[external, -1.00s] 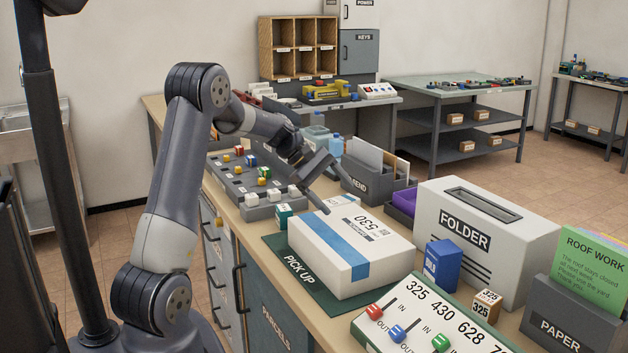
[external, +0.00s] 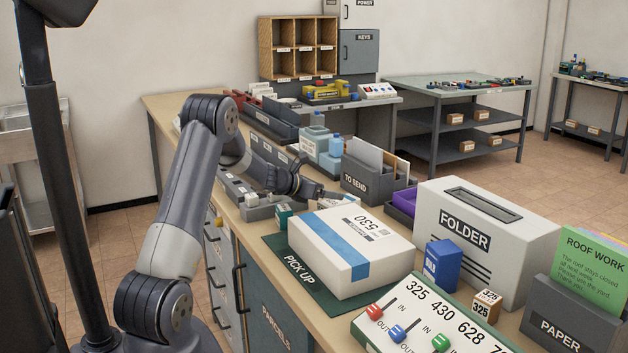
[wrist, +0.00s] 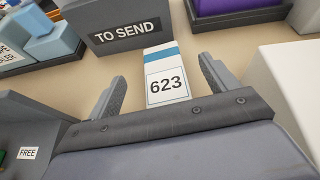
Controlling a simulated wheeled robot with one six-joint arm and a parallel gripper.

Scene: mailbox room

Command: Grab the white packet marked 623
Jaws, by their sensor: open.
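The white packet marked 623 (wrist: 166,86) lies on the tabletop in the wrist view, with a blue band across its upper part. Its far end is close to the grey TO SEND holder (wrist: 128,28). My gripper (wrist: 160,84) is open, with one finger on each side of the packet and a gap on both sides. In the external view my gripper (external: 322,194) is low behind the large white box, and the packet (external: 348,198) shows only as a small white part there.
The large white box marked 530 (external: 345,250) stands in front on the green PICK UP mat (external: 290,255). The TO SEND holder (external: 362,186) is behind the gripper.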

